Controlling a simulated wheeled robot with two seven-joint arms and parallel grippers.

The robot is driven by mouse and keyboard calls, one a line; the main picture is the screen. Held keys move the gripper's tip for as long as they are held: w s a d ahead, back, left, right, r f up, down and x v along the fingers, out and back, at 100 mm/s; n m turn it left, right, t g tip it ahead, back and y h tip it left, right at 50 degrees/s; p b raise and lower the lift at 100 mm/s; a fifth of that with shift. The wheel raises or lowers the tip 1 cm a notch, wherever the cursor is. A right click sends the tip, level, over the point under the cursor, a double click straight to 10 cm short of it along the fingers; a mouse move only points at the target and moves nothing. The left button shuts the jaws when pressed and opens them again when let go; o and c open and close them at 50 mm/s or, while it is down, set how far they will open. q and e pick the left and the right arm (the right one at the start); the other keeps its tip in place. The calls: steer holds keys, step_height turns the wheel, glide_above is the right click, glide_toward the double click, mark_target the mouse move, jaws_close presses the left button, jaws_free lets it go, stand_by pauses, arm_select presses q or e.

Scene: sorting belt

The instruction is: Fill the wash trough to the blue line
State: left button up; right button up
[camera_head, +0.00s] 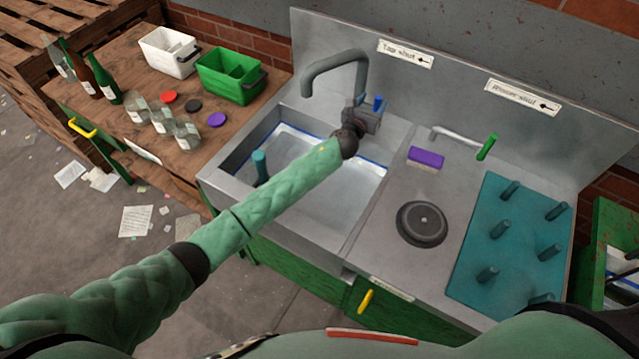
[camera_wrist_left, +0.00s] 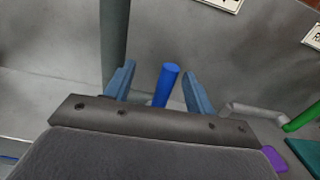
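The wash trough (camera_head: 228,170) is a steel basin with a blue line (camera_head: 372,160) around its inner wall. My left forearm crosses over it. I cannot tell the water level, and no stream shows below the curved tap spout (camera_head: 338,60). A teal upright plug (camera_head: 259,167) stands at the trough's left side. The blue tap lever (camera_head: 378,103) stands behind the trough. My left gripper (camera_head: 372,112) is at this lever. In the left wrist view the lever (camera_wrist_left: 166,84) stands between the two open fingers (camera_wrist_left: 158,78), with gaps on both sides. My right gripper is out of view.
A purple sponge (camera_head: 426,158), a black round drain cover (camera_head: 422,222) and a teal peg mat (camera_head: 500,262) are on the right counter. A second tap has a green lever (camera_head: 487,146). Bottles, jars and a green crate (camera_head: 230,75) stand on the wooden table at left.

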arm_select(q)
steer(key=shift+s+d+f, duration=0.15)
steer(key=shift+f, duration=0.7)
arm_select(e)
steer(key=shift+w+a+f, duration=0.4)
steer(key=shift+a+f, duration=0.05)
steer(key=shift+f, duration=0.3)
arm_select(q)
steer(key=shift+p+v, duration=0.95)
steer(key=shift+v, duration=1.05)
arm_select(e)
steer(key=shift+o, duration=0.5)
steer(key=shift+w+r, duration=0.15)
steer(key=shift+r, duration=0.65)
arm_select(q)
steer(key=p+v, duration=0.1)
steer(key=v, duration=0.2)
steer(key=shift+s+d, duration=0.1)
steer(key=shift+s, duration=0.15)
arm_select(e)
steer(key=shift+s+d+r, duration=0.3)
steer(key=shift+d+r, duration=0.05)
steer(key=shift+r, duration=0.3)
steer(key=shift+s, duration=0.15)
